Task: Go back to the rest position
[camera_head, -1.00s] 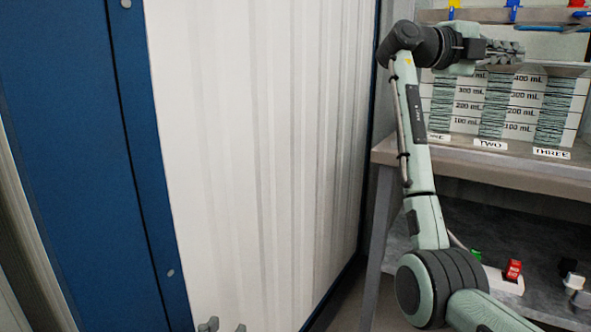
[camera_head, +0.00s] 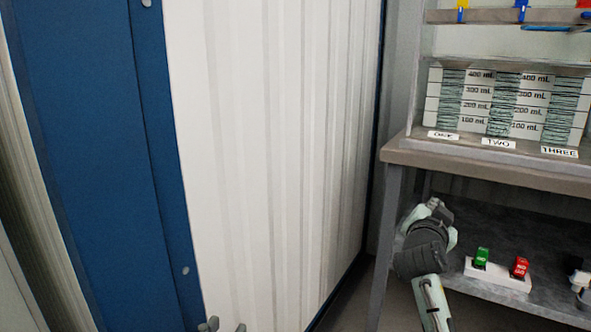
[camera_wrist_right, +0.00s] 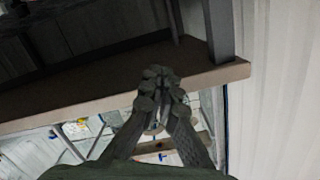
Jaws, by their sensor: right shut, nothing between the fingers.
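My right gripper (camera_wrist_right: 158,90) shows in the right wrist view with its fingertips together and nothing between them. In the head view my right arm is folded low in front of the bench's left end, and I cannot make out its fingertips there. Two small grey fingertips of my left gripper (camera_head: 223,327) stick up at the bottom edge of the head view, apart from each other with nothing seen between them. The rest of the left gripper is out of the picture.
A bench (camera_head: 480,165) stands at the right, with gauges marked in mL labelled ONE, TWO and THREE. Its lower shelf (camera_head: 485,225) holds a green switch (camera_head: 481,257) and a red switch (camera_head: 520,267). A white corrugated panel (camera_head: 270,160) with a blue frame (camera_head: 85,160) fills the left.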

